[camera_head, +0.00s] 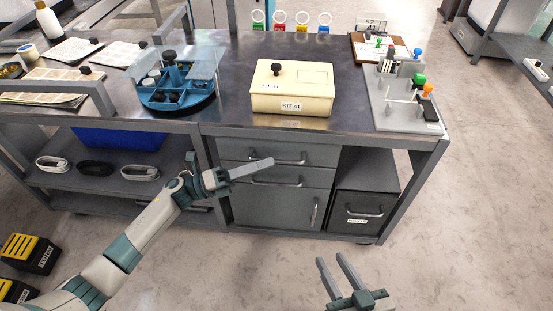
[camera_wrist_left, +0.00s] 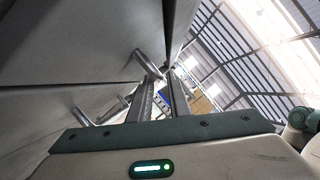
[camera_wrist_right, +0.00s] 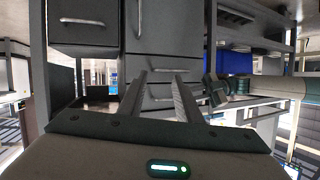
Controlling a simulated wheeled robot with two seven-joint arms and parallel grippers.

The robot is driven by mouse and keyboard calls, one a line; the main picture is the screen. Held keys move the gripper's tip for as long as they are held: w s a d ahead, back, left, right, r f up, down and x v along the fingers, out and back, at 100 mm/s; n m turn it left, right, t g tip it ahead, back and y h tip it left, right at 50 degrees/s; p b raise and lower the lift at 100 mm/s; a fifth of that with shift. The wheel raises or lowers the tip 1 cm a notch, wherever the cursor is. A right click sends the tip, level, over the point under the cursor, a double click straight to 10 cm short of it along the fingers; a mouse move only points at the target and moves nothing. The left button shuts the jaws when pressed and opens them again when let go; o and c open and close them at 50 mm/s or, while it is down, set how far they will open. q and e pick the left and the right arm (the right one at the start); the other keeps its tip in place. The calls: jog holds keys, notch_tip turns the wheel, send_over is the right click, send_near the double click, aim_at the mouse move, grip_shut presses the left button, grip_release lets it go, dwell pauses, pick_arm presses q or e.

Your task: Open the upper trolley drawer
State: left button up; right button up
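The grey trolley's upper drawer (camera_head: 237,147) appears closed, flush with the front under the worktop. Its bar handle (camera_head: 290,161) is near the tip of my left gripper (camera_head: 272,162) in the head view. In the left wrist view, this handle (camera_wrist_left: 146,62) reaches the fingertips of my left gripper (camera_wrist_left: 162,80); a gap shows between the fingers, and I cannot tell whether they touch the handle. My right gripper (camera_head: 332,262) is open and empty, low in front of the trolley. In the right wrist view its fingers (camera_wrist_right: 160,78) are well apart.
A lower drawer (camera_head: 240,173) with its own handle and a door (camera_head: 262,208) are below. A black drawer box (camera_head: 352,211) stands at the right. A KIT 41 box (camera_head: 292,90), a blue round organizer (camera_head: 178,90) and a grey fixture board (camera_head: 395,115) stand on top. Floor in front is clear.

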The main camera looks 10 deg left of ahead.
aim_at(277, 160)
pick_arm(q)
jog(key=shift+x, duration=1.9)
pick_arm(e)
jog(key=shift+s+d+f+g, duration=0.1)
jog(key=shift+d+f+g, duration=0.2)
jog(key=shift+f, duration=0.1)
jog(key=shift+a, duration=0.1)
pick_arm(q)
grip_shut()
